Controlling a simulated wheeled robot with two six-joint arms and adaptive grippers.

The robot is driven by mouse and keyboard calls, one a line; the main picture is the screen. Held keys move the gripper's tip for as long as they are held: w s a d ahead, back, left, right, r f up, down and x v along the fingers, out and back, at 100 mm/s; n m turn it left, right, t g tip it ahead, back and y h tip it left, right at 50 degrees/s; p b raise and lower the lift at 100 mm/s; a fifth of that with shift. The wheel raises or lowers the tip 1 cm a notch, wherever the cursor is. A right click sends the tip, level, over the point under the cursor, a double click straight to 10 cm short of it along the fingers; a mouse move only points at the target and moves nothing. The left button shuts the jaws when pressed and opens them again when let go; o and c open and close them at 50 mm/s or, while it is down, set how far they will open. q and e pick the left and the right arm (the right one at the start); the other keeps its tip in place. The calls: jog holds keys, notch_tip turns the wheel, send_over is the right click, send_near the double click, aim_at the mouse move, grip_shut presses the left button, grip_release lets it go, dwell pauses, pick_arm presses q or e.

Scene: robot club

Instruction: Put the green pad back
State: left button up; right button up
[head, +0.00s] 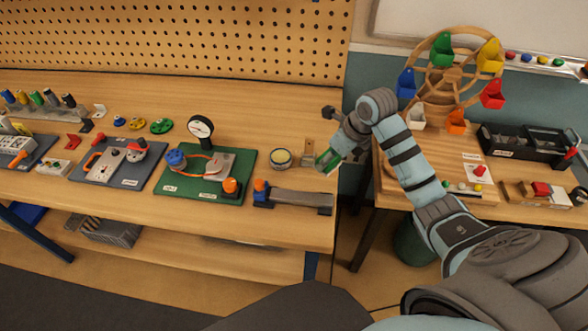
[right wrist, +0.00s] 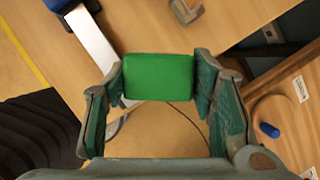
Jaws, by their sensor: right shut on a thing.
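The green pad (right wrist: 158,77) is a flat bright green rectangle with rounded corners. In the right wrist view it sits between the two fingers of my right gripper (right wrist: 160,85), which is shut on its sides. In the head view my right gripper (head: 328,160) is at the workbench's right end, and a sliver of the green pad (head: 322,158) shows at its fingertips. The pad appears held above the bench edge; its exact height is hard to tell. My left gripper is not in view.
A small wooden holder (head: 308,150) and a round tin (head: 281,158) stand just left of the gripper. A gap separates the workbench from the right table, which holds a Ferris wheel model (head: 440,85).

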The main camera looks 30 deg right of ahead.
jog(key=w+d+r+n+y+b, duration=0.1)
jog(key=w+d+r+n+b, duration=0.2)
jog(key=r, duration=0.6)
jog(key=shift+g, duration=0.3)
notch_tip(320, 180, down, 18)
jog(key=b, duration=0.6)
jog(key=shift+w+a+f, duration=0.1)
jog(key=shift+w+f, duration=0.05)
jog(key=shift+f, duration=0.05)
jog(key=o, duration=1.3)
jog(key=shift+f, duration=0.1)
